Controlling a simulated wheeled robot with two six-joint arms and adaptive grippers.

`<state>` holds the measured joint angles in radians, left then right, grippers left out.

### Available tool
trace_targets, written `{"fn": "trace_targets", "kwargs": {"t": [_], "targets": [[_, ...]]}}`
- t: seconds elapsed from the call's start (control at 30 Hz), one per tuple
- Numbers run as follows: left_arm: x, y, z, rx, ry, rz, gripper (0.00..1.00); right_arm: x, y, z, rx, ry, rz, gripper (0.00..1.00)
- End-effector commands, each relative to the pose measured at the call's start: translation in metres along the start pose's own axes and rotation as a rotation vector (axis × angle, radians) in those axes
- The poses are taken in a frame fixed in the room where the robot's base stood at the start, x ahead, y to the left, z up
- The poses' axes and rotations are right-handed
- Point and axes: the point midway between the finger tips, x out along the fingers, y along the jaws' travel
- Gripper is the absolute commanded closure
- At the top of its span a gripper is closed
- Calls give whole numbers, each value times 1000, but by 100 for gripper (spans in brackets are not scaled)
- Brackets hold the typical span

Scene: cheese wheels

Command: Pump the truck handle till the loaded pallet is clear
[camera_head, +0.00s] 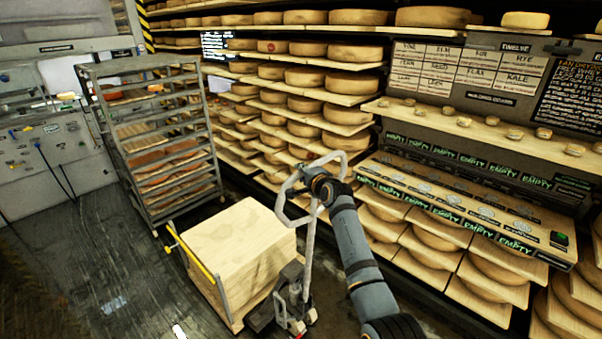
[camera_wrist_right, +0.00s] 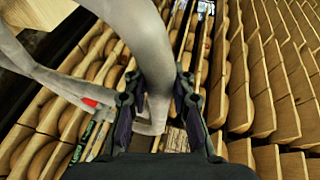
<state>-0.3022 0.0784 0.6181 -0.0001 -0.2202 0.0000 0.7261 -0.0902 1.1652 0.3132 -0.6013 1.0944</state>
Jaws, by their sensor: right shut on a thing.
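The truck handle (camera_head: 309,240) is a grey metal loop on a tall shaft, standing nearly upright in the head view. My right gripper (camera_head: 315,183) is shut on the loop at its upper part. In the right wrist view the grey handle bar (camera_wrist_right: 143,50) runs between the two dark fingers of my right gripper (camera_wrist_right: 152,105). The pallet truck's base (camera_head: 290,308) shows at the bottom, against a pale wooden block-like load (camera_head: 240,245). The pallet under the load and its gap to the floor are hidden. My left gripper is not in view.
A grey wheeled rack (camera_head: 155,140) with trays stands behind the load at left. Shelves of cheese wheels (camera_head: 345,115) line the back and right, close to my right arm. A yellow-edged bar (camera_head: 195,252) runs along the load's left side. Dark floor (camera_head: 90,255) at left is clear.

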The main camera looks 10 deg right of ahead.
Motion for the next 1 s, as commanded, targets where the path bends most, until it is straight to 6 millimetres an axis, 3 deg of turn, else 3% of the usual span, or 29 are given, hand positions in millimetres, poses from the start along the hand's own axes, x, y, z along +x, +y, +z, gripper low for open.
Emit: {"fn": "trace_targets", "kwargs": {"t": [0.07,0.1,0.27,0.67,1.0], "targets": [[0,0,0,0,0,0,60,0,0,0,0,0,-1,100],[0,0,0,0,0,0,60,0,0,0,0,0,-1,73],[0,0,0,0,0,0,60,0,0,0,0,0,-1,53],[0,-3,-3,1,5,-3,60,-8,1,0,1,0,-1,53],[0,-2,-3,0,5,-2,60,-76,1,0,-1,1,0,53]]}}
